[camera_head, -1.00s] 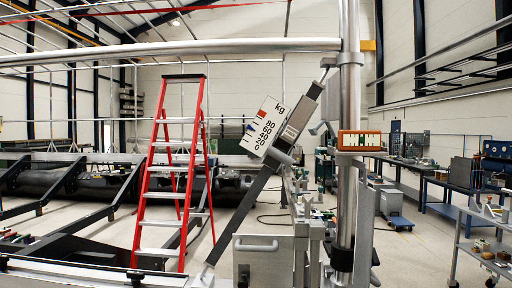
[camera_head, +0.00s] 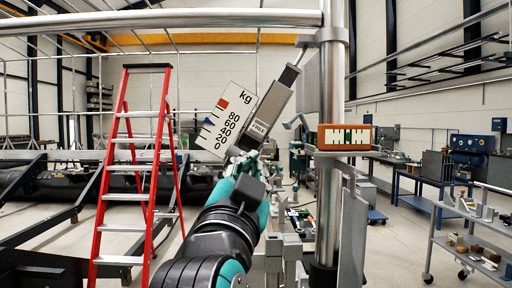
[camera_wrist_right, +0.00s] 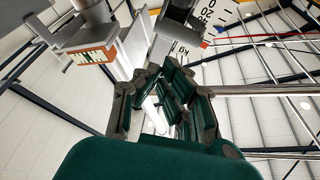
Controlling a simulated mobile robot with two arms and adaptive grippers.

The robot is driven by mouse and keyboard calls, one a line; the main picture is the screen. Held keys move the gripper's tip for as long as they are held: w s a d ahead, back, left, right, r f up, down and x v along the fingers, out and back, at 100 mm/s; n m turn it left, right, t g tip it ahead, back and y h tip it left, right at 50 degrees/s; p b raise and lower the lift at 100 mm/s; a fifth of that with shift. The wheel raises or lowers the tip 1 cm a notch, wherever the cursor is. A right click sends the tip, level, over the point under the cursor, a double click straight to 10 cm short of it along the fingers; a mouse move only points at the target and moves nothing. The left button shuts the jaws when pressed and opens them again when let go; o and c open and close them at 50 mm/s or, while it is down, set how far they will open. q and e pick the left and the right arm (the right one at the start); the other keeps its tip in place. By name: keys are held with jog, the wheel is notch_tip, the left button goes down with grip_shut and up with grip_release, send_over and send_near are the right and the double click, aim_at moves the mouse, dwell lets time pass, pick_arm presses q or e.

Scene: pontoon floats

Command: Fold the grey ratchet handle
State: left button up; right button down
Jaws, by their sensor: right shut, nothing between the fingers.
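A grey ratchet body (camera_head: 268,112) with a small white label stands tilted up to the right in the head view, with a dark bar at its top end. I cannot clearly tell its handle from the body. A white kg scale plate (camera_head: 222,122) sits at its left. My right gripper (camera_head: 243,160) is at the lower end of the ratchet body and hides that part; it is shut and empty. In the right wrist view the fingers (camera_wrist_right: 165,85) point up toward grey metal parts (camera_wrist_right: 175,30), and contact is unclear. My left gripper is not in view.
A steel post (camera_head: 329,190) stands to the right, carrying an orange block (camera_head: 344,138). A horizontal rail (camera_head: 160,20) crosses above. A red ladder (camera_head: 130,180) stands left. A trolley (camera_head: 465,235) and workbenches are at the right, with open floor between.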

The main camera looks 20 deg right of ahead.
jog(key=w+d+r+m+h+p, duration=0.1)
jog(key=w+d+r+p, duration=0.4)
jog(key=w+r+p, duration=0.15)
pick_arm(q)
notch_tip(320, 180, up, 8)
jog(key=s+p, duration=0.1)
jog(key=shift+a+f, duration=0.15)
pick_arm(e)
jog(key=f, duration=0.1)
jog(key=a+f, duration=0.2)
jog(key=shift+w+a+f, duration=0.2)
jog(key=shift+w+f, duration=0.1)
jog(key=shift+f, duration=0.05)
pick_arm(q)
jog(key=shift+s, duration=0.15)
